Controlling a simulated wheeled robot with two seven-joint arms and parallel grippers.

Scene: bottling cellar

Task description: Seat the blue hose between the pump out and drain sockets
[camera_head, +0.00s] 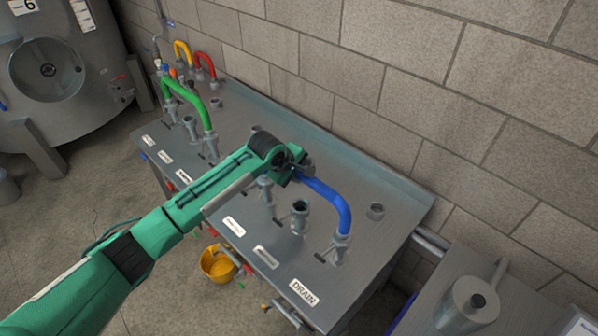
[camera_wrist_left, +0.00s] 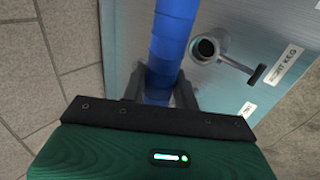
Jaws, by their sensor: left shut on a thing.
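The blue hose (camera_head: 332,200) is a bent blue pipe above the steel bench top. My left gripper (camera_head: 297,171) is shut on it near its left end, and the fingers in the left wrist view (camera_wrist_left: 158,92) stand either side of the blue hose (camera_wrist_left: 172,35). Its right end comes down at the grey drain socket (camera_head: 340,248), behind the DRAIN label (camera_head: 303,292); I cannot tell how deep it sits. The left end is hidden by my gripper. A grey socket (camera_head: 265,188) stands just below the gripper; its label is unreadable. My right gripper is not in view.
An open socket (camera_head: 300,215) stands between these two; the left wrist view shows an open socket (camera_wrist_left: 205,48) by a RIGHT KEG label (camera_wrist_left: 278,67). A green hose (camera_head: 195,97), yellow hose (camera_head: 183,50) and red hose (camera_head: 206,63) stand at far left. A block wall (camera_head: 400,70) backs the bench.

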